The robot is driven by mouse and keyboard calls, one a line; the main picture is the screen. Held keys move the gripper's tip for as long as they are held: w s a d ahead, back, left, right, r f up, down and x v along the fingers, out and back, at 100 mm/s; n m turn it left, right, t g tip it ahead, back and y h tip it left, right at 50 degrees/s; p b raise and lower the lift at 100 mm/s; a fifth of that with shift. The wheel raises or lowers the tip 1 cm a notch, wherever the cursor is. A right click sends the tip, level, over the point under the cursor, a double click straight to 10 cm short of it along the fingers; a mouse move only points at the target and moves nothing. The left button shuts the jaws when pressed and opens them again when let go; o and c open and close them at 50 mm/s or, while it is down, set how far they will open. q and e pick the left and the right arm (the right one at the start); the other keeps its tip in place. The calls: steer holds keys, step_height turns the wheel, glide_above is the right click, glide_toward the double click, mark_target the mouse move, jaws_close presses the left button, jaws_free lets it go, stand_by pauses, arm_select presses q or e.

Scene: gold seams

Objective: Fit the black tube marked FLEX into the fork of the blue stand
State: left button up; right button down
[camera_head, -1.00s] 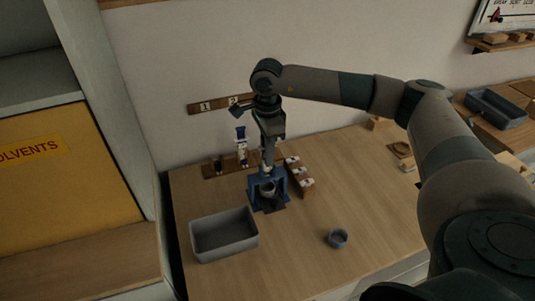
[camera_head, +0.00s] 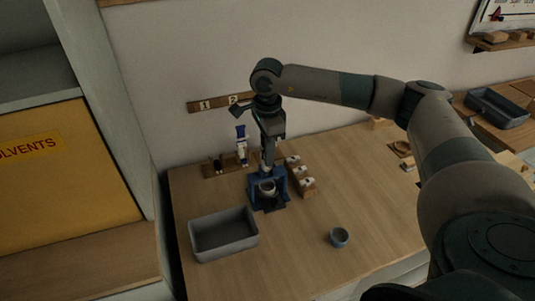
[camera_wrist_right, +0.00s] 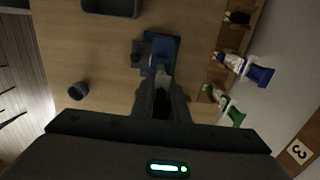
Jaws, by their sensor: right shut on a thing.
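The blue stand (camera_head: 283,197) stands on the wooden table, and it also shows in the right wrist view (camera_wrist_right: 174,46). My right gripper (camera_head: 268,163) points down right over the stand. In the right wrist view its fingers (camera_wrist_right: 161,92) are shut on a slim tube, mostly hidden between them. I cannot read a FLEX mark or tell the tube's colour, nor whether it touches the fork. A small black item (camera_head: 218,165) stands at the rack's left end. My left gripper is not in view.
A wooden rack (camera_head: 206,172) behind the stand holds a white tube with a blue cap (camera_head: 241,146). A green-capped tube (camera_wrist_right: 234,116) shows in the wrist view. A grey bin (camera_head: 224,250) and a small cup (camera_head: 340,238) stand in front.

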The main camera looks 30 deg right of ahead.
steer(key=c, duration=1.7)
jaws_free()
steer(key=shift+o, duration=0.2)
steer(key=shift+r, duration=0.15)
steer(key=shift+r+p, duration=2.75)
steer(key=shift+r, duration=3.6)
steer(key=shift+r, duration=0.15)
